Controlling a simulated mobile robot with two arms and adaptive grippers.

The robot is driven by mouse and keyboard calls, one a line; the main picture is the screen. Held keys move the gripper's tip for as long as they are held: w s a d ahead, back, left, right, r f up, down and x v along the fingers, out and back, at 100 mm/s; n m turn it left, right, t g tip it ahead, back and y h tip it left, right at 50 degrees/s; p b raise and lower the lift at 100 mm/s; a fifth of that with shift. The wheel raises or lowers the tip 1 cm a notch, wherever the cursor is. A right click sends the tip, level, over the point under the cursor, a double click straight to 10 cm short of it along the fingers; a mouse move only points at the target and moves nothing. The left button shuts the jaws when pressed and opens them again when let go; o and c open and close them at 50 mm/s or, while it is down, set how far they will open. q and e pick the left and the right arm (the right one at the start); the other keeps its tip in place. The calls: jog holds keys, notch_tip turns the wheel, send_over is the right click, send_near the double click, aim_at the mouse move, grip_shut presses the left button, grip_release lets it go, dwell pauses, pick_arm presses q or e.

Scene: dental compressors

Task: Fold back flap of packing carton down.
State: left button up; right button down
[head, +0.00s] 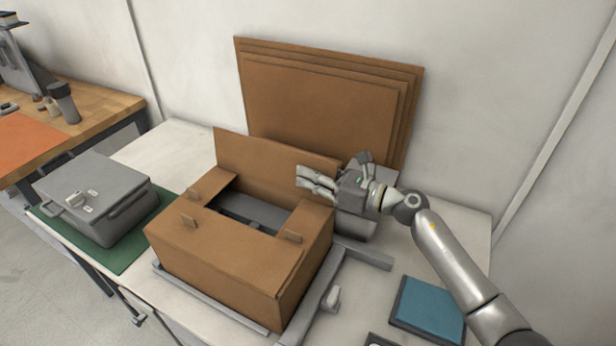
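The brown packing carton (230,265) stands on the table, open at the top, with a dark grey thing (245,212) partly visible inside. Its back flap (262,157) stands up along the far edge, leaning slightly back. The near flap (215,236) and the two side flaps lie about level, with small upright tabs on them. My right gripper (298,176) is in front of the right part of the back flap, above the carton's right rear corner. Its fingers point left, close together and empty. Whether it touches the flap is unclear. My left gripper is out of view.
Flat brown cardboard sheets (325,90) lean on the wall behind the carton. A grey case (95,195) on a green mat (125,255) is at left. A blue pad (428,308) lies front right. Grey rails (225,305) border the carton. A grey cylinder (355,224) is right of it.

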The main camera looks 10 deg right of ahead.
jog(key=n+b, duration=0.1)
jog(key=b, duration=0.1)
jog(key=n+b, duration=0.2)
jog(key=b, duration=0.1)
jog(key=shift+s+d+r+n+t+b, duration=0.1)
jog(key=shift+s+r+n+t+b, duration=0.05)
jog(key=shift+s+n+t+b, duration=0.2)
jog(key=shift+s+a+r+n+b, duration=0.1)
jog(key=shift+s+a+n+b, duration=0.15)
jog(key=shift+n+b, duration=0.5)
jog(key=shift+s+a+r+n+b, duration=0.1)
jog(key=shift+s+a+n+b, duration=0.1)
jog(key=shift+n+b, duration=0.45)
jog(key=c, duration=1.4)
grip_release()
jog(key=shift+w+d+f, duration=0.1)
jog(key=shift+w+d, duration=0.05)
jog(key=shift+w, duration=0.1)
jog(key=shift+o, duration=0.8)
jog(key=shift+s, duration=0.2)
jog(key=shift+s+a+f, duration=0.1)
jog(key=shift+s+a, duration=0.05)
jog(key=shift+a, duration=0.05)
